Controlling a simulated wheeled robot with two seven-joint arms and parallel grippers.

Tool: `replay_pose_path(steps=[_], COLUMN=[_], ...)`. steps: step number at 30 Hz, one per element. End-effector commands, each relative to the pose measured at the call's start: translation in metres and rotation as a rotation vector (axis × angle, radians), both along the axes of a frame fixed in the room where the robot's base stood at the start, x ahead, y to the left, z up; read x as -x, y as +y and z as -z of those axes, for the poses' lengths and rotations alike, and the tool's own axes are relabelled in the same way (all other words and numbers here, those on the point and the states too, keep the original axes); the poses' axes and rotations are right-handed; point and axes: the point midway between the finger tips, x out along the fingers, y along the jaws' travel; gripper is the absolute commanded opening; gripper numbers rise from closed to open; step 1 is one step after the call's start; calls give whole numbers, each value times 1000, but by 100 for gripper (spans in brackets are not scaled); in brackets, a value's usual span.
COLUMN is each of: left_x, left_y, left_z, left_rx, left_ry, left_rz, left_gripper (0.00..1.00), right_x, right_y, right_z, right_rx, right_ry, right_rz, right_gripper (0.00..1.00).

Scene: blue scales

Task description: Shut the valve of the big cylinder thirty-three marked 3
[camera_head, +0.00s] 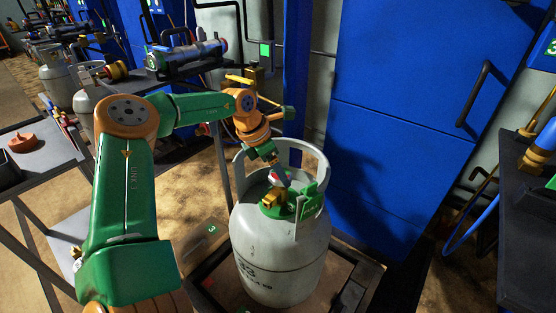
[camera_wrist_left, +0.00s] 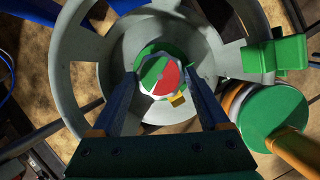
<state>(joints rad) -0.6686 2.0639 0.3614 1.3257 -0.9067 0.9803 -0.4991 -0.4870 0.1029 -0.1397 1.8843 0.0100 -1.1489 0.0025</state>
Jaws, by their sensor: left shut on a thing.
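The big grey cylinder (camera_head: 280,255) marked 33 stands upright on a dark-framed scale platform. A green plate with a white 3 (camera_head: 212,229) is beside its foot. Its open collar rings the valve, which has a brass body (camera_head: 270,203) on a green base. In the left wrist view the valve knob (camera_wrist_left: 160,74) shows a round top in red, green and white. My left gripper (camera_head: 277,178) reaches down inside the collar. In the left wrist view its two fingers (camera_wrist_left: 162,77) are shut on the knob from both sides. My right gripper is not in view.
The collar rim (camera_wrist_left: 65,65) surrounds my left fingers closely. A green piece (camera_head: 312,196) sits at the collar's right side. A blue cabinet (camera_head: 400,130) stands behind. Benches with hoses and fittings are at left and right (camera_head: 525,230).

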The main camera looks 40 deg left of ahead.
Motion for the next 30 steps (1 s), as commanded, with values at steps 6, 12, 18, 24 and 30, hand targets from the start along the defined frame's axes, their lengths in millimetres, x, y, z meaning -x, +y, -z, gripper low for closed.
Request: replay_pose_path(steps=[6,12,18,24,30], left_x=[-1,-2,-3,-3,-3], left_y=[2,3,3,3,3], left_z=[0,0,0,-1,0], left_rx=[-2,-4,-4,-5,-5], left_ry=[-1,-2,-3,-3,-2], left_rz=[179,312,403,449,463], left_gripper=[23,23,23,23,23], right_x=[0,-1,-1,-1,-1], right_y=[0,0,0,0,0], right_z=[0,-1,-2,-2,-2], right_rx=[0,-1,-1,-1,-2], right_ry=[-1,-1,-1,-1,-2], right_rz=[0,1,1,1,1], right_gripper=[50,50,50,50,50])
